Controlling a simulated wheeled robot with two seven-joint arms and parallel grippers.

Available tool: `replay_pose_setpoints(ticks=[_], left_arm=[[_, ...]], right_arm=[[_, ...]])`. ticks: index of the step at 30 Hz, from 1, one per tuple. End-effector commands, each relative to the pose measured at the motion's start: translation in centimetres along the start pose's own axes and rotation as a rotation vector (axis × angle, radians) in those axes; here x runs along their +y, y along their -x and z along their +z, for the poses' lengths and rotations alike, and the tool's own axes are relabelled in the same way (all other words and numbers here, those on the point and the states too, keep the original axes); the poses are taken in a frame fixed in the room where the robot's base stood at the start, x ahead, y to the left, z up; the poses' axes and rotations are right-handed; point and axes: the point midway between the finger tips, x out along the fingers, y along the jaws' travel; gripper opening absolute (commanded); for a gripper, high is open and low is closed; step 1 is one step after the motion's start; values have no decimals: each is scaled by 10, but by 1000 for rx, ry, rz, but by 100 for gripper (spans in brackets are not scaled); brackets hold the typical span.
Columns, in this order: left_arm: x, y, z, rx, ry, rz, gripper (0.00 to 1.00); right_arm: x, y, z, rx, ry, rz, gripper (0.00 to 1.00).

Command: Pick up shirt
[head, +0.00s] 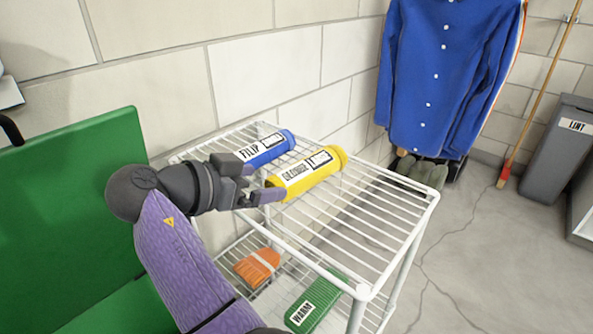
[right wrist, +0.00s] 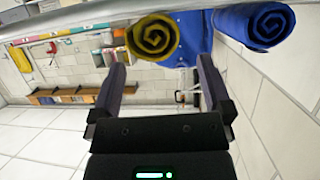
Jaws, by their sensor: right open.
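A yellow rolled cloth (head: 310,173) with a white label lies on the top wire shelf. A blue rolled cloth (head: 265,148) labelled FILIP lies behind it, to the left. A blue button shirt (head: 440,80) hangs by the wall at the upper right. My right gripper (head: 261,178) is open and empty at the near left end of the yellow roll. In the right wrist view the spiral end of the yellow roll (right wrist: 155,38) is ahead between the open fingers, and the blue roll (right wrist: 255,25) is to the right. Contact cannot be told. My left gripper is not in view.
The white wire rack (head: 395,225) has bare space on the right of its top. Below lie an orange cloth (head: 256,267) and a green cloth (head: 316,302) labelled WARM. A green panel (head: 70,190) stands left. A grey LINT bin (head: 555,150) and broom (head: 540,90) stand right.

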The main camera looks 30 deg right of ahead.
Motion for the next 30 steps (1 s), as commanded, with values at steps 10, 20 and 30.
replay_pose_setpoints(ticks=[10, 20, 30], left_arm=[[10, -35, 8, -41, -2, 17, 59], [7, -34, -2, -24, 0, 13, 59], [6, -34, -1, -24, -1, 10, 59]], right_arm=[[2, -60, 12, -1, 2, 3, 100], [2, -62, 7, 2, 1, 0, 81], [2, -62, 7, 2, 1, 0, 16]])
